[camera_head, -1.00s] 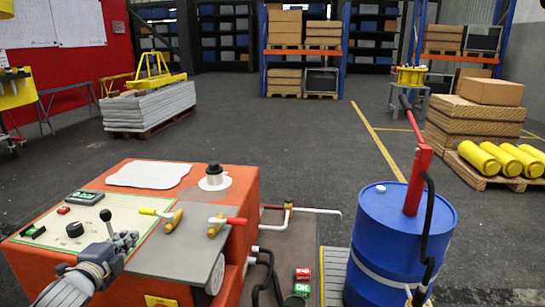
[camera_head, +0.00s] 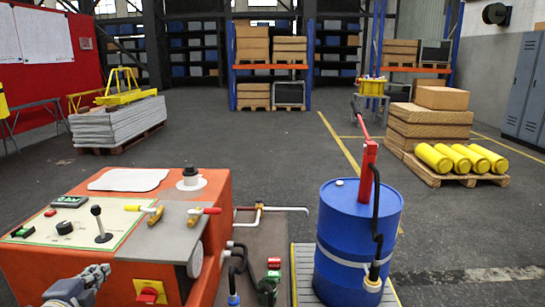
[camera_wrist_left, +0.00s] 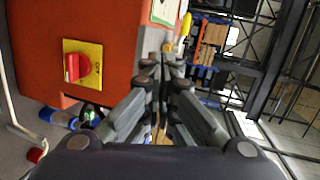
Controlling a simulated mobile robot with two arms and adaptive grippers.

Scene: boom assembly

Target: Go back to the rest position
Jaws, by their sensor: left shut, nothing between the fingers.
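My left gripper (camera_head: 98,274) is at the lower left in the head view, in front of the orange machine (camera_head: 205,262) and below its control panel. It is shut and empty. In the left wrist view the gripper (camera_wrist_left: 160,65) points past the machine, with its fingers together. A red rotary switch on a yellow plate (camera_head: 150,292) is on the machine's front, to the right of the gripper; it also shows in the left wrist view (camera_wrist_left: 80,68). The black lever (camera_head: 99,223) on the panel stands apart from the gripper. My right gripper is not in view.
A blue drum (camera_head: 345,240) with a red pump stands to the right of the machine. Pipes and small green and red parts (camera_head: 270,280) lie between them. Yellow cylinders (camera_head: 460,158) lie on a pallet further right.

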